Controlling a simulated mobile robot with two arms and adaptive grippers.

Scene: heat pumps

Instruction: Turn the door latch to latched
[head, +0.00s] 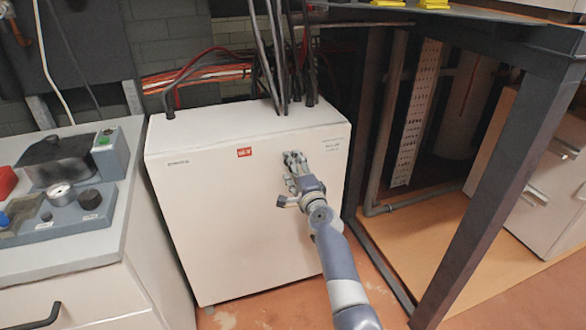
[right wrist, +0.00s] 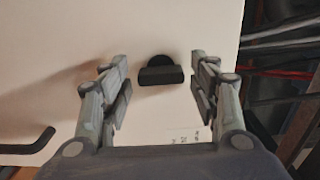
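The white heat pump cabinet (head: 225,210) stands in the middle of the head view. The black door latch (right wrist: 161,73) shows on its front in the right wrist view: a rounded base with a block-like grip lying crosswise in that picture. My right gripper (head: 293,160) is at the upper right of the cabinet front and hides the latch in the head view. In the right wrist view, my right gripper (right wrist: 160,82) is open, with one finger on each side of the latch and a visible gap on both sides. My left gripper is not in view.
A black bent handle (right wrist: 30,144) is on the panel in the right wrist view. Cables (head: 283,60) rise from the cabinet top. A dark metal frame (head: 500,170) stands close on the right, and a counter (head: 90,250) on the left.

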